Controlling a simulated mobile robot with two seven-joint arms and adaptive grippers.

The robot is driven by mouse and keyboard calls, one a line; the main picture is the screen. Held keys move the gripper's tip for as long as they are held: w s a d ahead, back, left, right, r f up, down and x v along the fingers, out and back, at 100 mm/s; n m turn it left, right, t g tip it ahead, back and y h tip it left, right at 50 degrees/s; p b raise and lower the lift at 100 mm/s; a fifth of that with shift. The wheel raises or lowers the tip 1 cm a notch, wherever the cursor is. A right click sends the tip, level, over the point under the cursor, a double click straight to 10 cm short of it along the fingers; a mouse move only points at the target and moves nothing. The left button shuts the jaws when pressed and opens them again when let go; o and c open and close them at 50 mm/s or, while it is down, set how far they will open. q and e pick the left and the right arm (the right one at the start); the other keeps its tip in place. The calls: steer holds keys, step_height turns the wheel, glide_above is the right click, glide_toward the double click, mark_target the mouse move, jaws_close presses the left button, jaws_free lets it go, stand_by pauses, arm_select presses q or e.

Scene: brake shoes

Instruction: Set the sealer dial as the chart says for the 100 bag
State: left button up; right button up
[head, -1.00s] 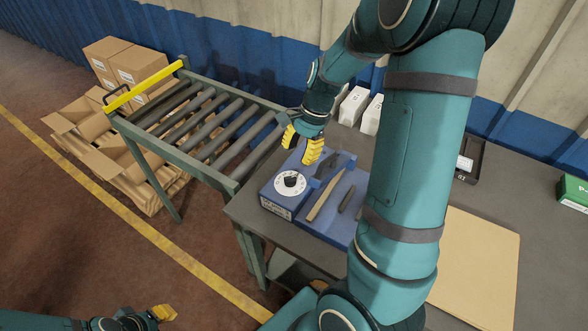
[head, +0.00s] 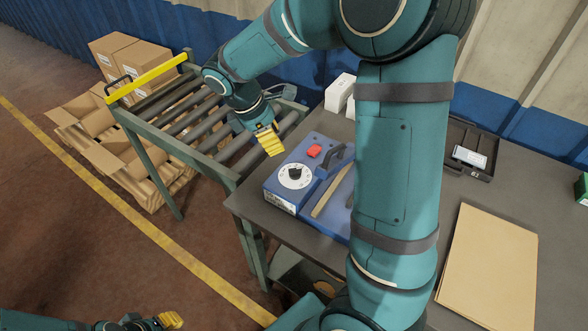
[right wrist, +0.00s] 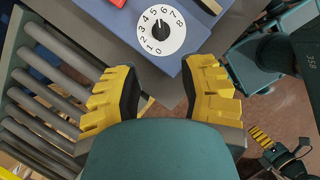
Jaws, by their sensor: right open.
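The blue sealer (head: 312,172) stands on the grey table. Its white dial (head: 295,176) carries a black knob and sits near the left corner of its top. In the right wrist view the dial (right wrist: 161,30) shows numbers from 0 upward; the knob's pointer seems to face the 5 side, but I cannot tell exactly. My right gripper (head: 270,141) is open and empty, apart from the dial, above and behind it; its fingers (right wrist: 162,90) show in the wrist view. My left gripper (head: 171,320) is at the bottom left, far from the sealer. I see no readable chart.
A red switch (head: 314,151) and black handle (head: 336,155) are on the sealer. A roller conveyor (head: 190,120) adjoins the table's left side. White boxes (head: 340,92) stand behind. A black tray (head: 470,148) with a card and a tan board (head: 488,265) lie right.

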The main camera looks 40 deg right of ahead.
mark_target(294, 169)
steer(key=b+x, duration=0.3)
steer(key=x, duration=0.9)
steer(key=shift+s+d+f, duration=0.1)
steer(key=shift+d+f, duration=0.05)
steer(key=shift+f, duration=0.2)
jaws_close()
